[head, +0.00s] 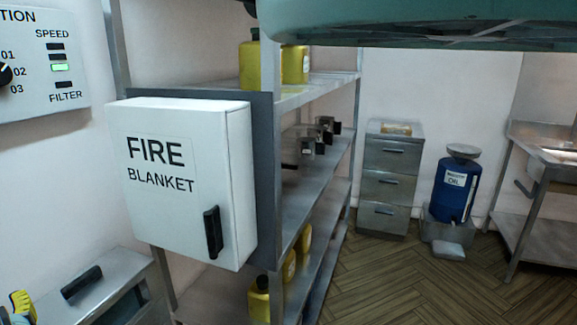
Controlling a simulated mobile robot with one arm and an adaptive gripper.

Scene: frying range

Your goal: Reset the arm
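I see no part of my gripper that I can make out in the head view, so its pose and what it may hold are hidden. A large teal shape with a dark underside crosses the top right of the view, close to the camera. I cannot tell what it is.
A white fire blanket cabinet (180,205) is closed at left. A metal shelf rack (318,180) behind it holds yellow containers. A grey drawer unit (388,190), a blue drum (454,190) and a steel table (540,150) stand farther back. Wooden floor (400,285) is free at right.

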